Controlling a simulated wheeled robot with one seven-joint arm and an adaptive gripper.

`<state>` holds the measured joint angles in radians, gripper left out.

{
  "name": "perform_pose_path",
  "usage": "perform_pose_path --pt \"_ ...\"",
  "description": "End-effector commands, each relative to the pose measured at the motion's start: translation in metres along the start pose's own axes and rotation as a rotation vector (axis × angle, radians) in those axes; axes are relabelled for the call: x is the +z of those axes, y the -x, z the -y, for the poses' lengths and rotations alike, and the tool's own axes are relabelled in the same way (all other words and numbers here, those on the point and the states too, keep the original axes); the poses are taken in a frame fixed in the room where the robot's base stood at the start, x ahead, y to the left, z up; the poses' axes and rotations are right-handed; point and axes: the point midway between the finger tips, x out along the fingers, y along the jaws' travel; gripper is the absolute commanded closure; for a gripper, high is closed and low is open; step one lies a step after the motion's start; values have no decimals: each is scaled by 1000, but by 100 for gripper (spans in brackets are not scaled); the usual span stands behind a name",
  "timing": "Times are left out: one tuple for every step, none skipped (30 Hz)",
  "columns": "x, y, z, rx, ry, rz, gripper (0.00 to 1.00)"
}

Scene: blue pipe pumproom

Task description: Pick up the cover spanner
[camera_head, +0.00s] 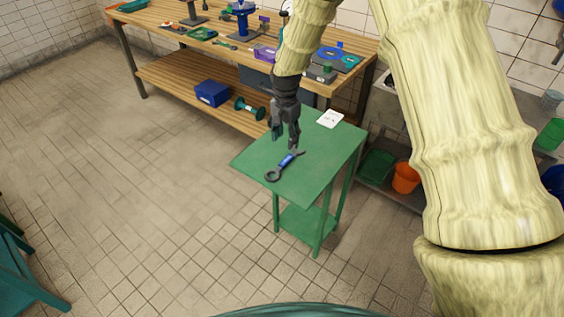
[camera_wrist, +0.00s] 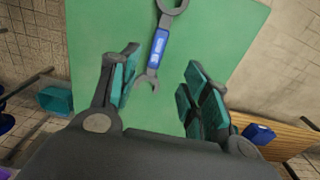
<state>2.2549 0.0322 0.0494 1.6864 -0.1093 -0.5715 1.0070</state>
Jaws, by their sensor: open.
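The cover spanner (camera_head: 285,165) lies on the small green table (camera_head: 258,157). It has a dark ring end, a blue grip in the middle and a dark open end. My gripper (camera_head: 284,143) is above the table, close over the spanner's open end. In the wrist view my gripper (camera_wrist: 163,92) is open with teal pads, and nothing is between the pads in its grasp. The spanner (camera_wrist: 159,45) runs from the top edge down, its open jaw showing between the fingers, nearer the left one.
A white card (camera_head: 330,118) lies on the table's back part. A long wooden workbench (camera_head: 160,75) with several tools stands behind. A blue box (camera_head: 212,93) sits on its lower shelf. An orange bucket (camera_head: 405,178) is at right.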

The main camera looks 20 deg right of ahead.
Motion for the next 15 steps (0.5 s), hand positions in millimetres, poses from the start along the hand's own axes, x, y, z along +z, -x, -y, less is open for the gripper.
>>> perform_pose_path --pt "0 -6 -1 3 -1 3 54" --pt "0 -10 -1 2 0 2 54" --pt "0 -15 -1 2 0 2 54" --pt "1 -19 -2 2 0 2 54" --pt "1 -23 -2 2 1 2 54" --pt "0 -27 -1 2 1 2 54" --pt "0 -30 -1 1 1 1 54" --pt "0 -34 -1 1 1 2 54" --pt "0 -37 -1 1 1 2 54" --pt "0 -39 -1 1 1 1 54" --pt "0 -41 -1 1 1 1 54" --pt "1 -44 -1 1 0 1 54" --pt "1 -45 -1 1 1 1 54" --pt "1 -46 -1 1 1 1 54" --pt "1 -47 -1 1 1 1 54"
